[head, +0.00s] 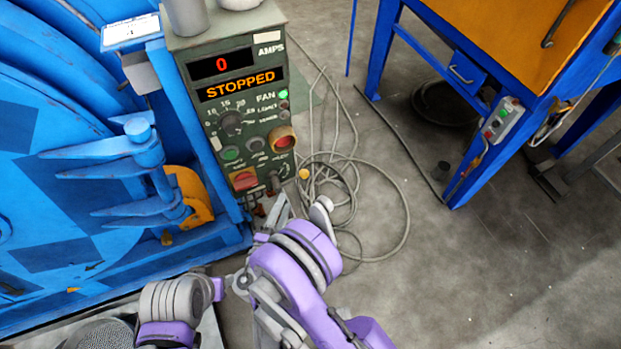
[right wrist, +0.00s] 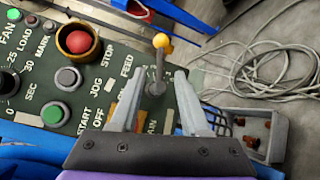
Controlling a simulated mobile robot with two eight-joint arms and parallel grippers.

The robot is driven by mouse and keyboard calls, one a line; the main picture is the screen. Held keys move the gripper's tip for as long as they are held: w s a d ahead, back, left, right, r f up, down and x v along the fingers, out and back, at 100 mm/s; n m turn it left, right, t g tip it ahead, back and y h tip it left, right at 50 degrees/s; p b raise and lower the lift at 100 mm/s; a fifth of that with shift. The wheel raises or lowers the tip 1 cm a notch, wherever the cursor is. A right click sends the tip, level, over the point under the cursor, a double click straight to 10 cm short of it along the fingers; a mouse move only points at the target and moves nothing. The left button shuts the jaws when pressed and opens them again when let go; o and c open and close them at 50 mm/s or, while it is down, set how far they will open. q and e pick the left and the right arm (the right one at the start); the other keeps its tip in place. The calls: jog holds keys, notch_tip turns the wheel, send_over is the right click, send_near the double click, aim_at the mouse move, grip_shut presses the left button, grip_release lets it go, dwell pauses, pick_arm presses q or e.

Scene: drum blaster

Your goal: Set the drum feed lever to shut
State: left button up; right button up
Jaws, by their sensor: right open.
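The drum feed lever (right wrist: 158,68) is a short grey stalk with a yellow ball knob, next to the FEED label at the panel's edge. Its knob (head: 304,174) also shows in the head view beside the lower right of the control box (head: 205,125). My right gripper (right wrist: 161,92) is open, with its fingertips on either side of the lever's base in the picture; contact cannot be told. In the head view the right gripper (head: 298,206) is just below the knob. My left gripper is not identifiable.
A red button (right wrist: 80,41) in a yellow collar and a green button (right wrist: 54,112) sit near the lever. Blue drum machinery (head: 60,170) stands left. Loose grey cable (head: 405,225) lies on the floor to the right, before a blue-legged table (head: 470,185).

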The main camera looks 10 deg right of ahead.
aim_at(294, 178)
jog(key=x, duration=1)
jog(key=shift+w+b, duration=0.2)
jog(key=shift+b, duration=0.1)
grip_shut()
dwell(1.1)
